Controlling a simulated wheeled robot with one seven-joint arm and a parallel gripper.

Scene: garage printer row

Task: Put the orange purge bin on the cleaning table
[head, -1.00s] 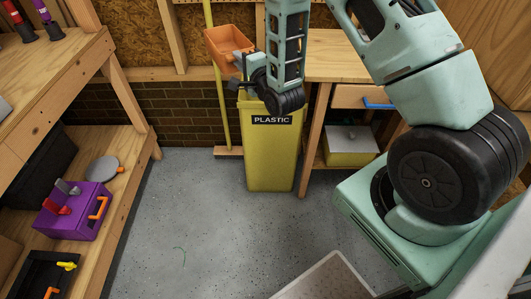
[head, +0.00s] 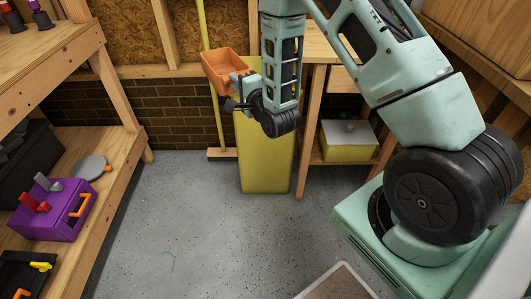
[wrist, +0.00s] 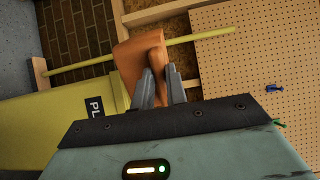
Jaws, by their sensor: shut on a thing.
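The orange purge bin (head: 226,68) is a small open-topped box held in the air at the upper middle of the head view. My gripper (head: 240,82) is shut on its near right side. In the wrist view the orange bin (wrist: 128,68) stands beyond my gripper (wrist: 160,88), whose two grey fingers close on an orange edge. In the head view a wooden table (head: 318,50) stands behind my arm, mostly hidden by it. I cannot tell from these frames whether it is the cleaning table.
A tall yellow bin (head: 263,155) stands below my gripper. A broom (head: 219,120) leans at the wall beside it. A wooden shelf unit at the left holds a purple box (head: 52,208). A yellow box (head: 347,142) sits on the wooden table's lower shelf. The middle floor is clear.

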